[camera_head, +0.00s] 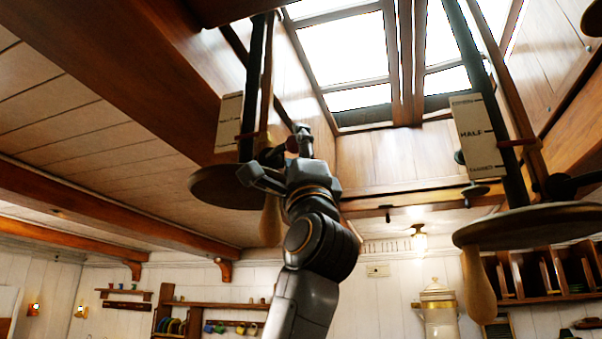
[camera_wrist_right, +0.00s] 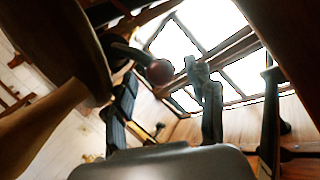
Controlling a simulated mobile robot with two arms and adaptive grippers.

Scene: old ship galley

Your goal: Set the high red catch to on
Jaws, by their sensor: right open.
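The catch appears as a dark red ball knob (camera_head: 292,144) on the left skylight mechanism. In the right wrist view the red knob (camera_wrist_right: 159,72) sits at the end of a short dark lever (camera_wrist_right: 130,50). My right gripper (camera_head: 276,157) is raised beside that mechanism, its fingers apart. In the wrist view the open right gripper (camera_wrist_right: 166,88) has one finger on each side of the knob; I cannot tell whether either touches it. Any on or off marking by the knob is not readable. My left gripper is not in view.
A round wooden disc (camera_head: 222,187) and a hanging wooden handle (camera_head: 270,222) are close to my right gripper. A marked plate (camera_head: 229,122) is left of the dark bar. A second mechanism with a disc (camera_head: 530,224) hangs at right. The skylight (camera_head: 345,50) is above.

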